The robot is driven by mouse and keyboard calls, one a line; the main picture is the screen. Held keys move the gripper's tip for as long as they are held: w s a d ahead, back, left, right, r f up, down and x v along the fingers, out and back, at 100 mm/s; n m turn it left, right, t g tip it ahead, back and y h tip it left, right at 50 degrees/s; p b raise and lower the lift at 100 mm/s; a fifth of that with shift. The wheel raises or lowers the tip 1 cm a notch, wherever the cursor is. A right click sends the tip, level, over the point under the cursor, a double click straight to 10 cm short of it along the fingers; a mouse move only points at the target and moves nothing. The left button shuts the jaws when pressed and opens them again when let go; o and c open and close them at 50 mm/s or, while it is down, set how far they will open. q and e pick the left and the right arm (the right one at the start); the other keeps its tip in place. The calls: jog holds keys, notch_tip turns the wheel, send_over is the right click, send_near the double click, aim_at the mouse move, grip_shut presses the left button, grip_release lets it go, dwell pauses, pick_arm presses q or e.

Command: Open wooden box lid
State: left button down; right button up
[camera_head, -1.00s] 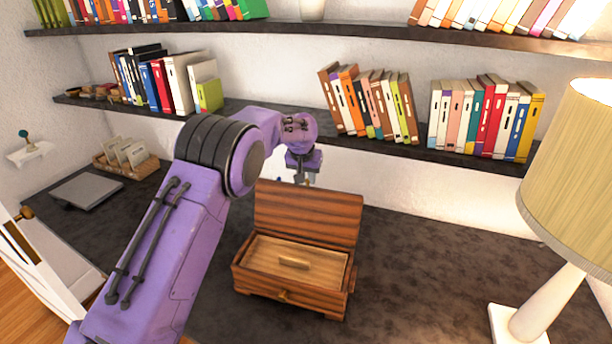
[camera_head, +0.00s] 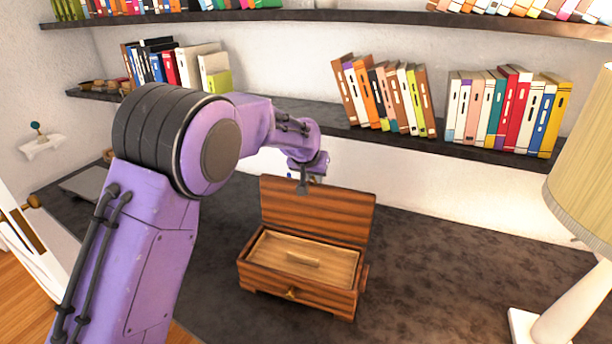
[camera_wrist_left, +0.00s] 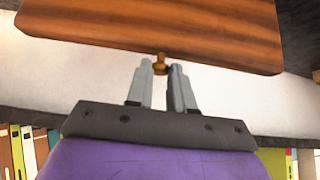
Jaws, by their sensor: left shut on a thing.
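The wooden box (camera_head: 300,285) stands on the dark desktop. Its striped brown lid (camera_head: 316,212) is raised and stands nearly upright at the back, showing a lighter inner panel (camera_head: 322,264) with a small bar. My left gripper (camera_head: 303,187) is at the lid's top edge. In the left wrist view, its two grey fingers (camera_wrist_left: 161,72) are shut on a small brass knob (camera_wrist_left: 160,62) at the edge of the lid (camera_wrist_left: 150,30). A brass piece (camera_head: 291,293) shows on the box front. My right gripper is not in view.
A shelf (camera_head: 440,148) with books runs behind and above the box, close over my left wrist. A lamp (camera_head: 580,190) stands at the right. The dark desktop (camera_head: 430,270) right of the box is clear.

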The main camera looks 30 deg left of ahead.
pick_arm(q)
jog(key=shift+s+f, duration=0.1)
jog(key=shift+f, duration=0.1)
jog(key=c, duration=1.1)
grip_release()
jog(key=shift+d, duration=0.1)
jog(key=shift+o, duration=0.6)
jog(key=b+v, duration=0.2)
jog(key=v, duration=0.8)
jog(key=shift+r+b, duration=0.3)
jog(key=shift+b, duration=0.05)
jog(key=shift+d, duration=0.1)
